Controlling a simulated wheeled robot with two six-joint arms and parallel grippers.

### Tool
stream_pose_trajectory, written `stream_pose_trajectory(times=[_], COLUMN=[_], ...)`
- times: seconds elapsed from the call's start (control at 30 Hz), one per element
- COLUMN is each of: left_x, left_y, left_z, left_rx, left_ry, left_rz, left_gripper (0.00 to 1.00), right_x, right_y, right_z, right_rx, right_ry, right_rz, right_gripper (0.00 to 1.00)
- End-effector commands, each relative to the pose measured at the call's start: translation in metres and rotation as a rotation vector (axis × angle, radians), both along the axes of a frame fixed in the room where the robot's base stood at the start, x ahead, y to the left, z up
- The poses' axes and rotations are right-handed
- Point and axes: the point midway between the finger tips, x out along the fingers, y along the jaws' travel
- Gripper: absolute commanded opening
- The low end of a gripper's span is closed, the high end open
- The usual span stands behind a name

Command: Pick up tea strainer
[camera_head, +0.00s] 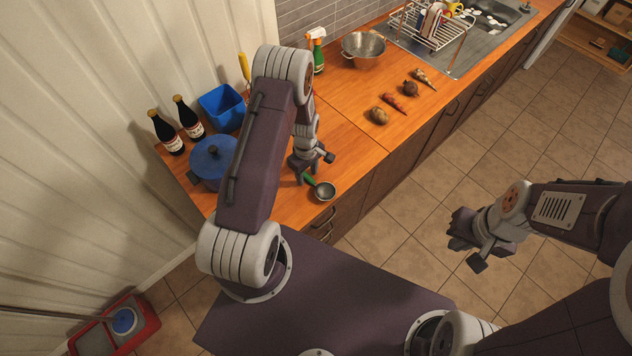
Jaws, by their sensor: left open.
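The tea strainer (324,191) has a round metal bowl and a green handle. It lies near the front edge of the wooden counter, with its handle pointing up and left. My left gripper (311,170) is open just above the handle end of the strainer. Part of the handle is close to or under its fingers, and I cannot tell if they touch it. My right gripper (468,254) hangs empty over the tiled floor at the right, far from the strainer, with its fingers apart.
A blue lidded pot (212,160), two dark bottles (166,134) and a blue bin (222,108) stand left of my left arm. Several vegetables (392,102) lie farther along the counter. A metal colander (363,52) and a dish rack (432,28) stand at the back.

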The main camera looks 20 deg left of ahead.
Motion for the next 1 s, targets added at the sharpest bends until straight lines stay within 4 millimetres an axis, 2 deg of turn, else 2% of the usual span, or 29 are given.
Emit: stream_pose_trajectory(times=[0.13,0.17,0.3,0.33,0.73,0.87,0.97,1.0], left_x=[0.000,0.000,0.000,0.000,0.001,0.002,0.002,-0.001], left_y=[0.000,0.000,0.000,0.000,0.000,0.000,0.000,-0.012], left_z=[0.000,0.000,0.000,0.000,0.006,0.021,0.041,0.045], left_rx=[0.000,0.000,0.000,0.000,0.001,0.001,0.000,0.000], left_ry=[-0.001,-0.001,-0.001,-0.001,-0.004,-0.006,-0.008,-0.005], left_rz=[0.000,0.000,0.000,0.000,0.000,0.000,0.000,-0.007], left_gripper=[0.47,0.42,0.03,0.00,0.00,0.00,0.00,0.00], right_x=[0.000,0.000,0.000,0.000,0.000,0.000,0.000,0.000], right_y=[0.000,0.000,0.000,0.000,0.000,0.000,0.000,0.000], right_z=[-0.001,-0.001,-0.001,-0.001,-0.004,-0.011,-0.019,-0.021], right_rx=[0.000,0.000,0.000,0.000,0.000,0.000,0.000,0.000], right_ry=[0.000,0.000,0.000,0.000,0.000,0.000,0.000,0.000], right_rz=[0.000,0.000,0.000,0.000,0.000,0.000,0.000,0.000], right_gripper=[0.00,0.00,0.00,0.00,0.00,0.00,0.00,0.00])
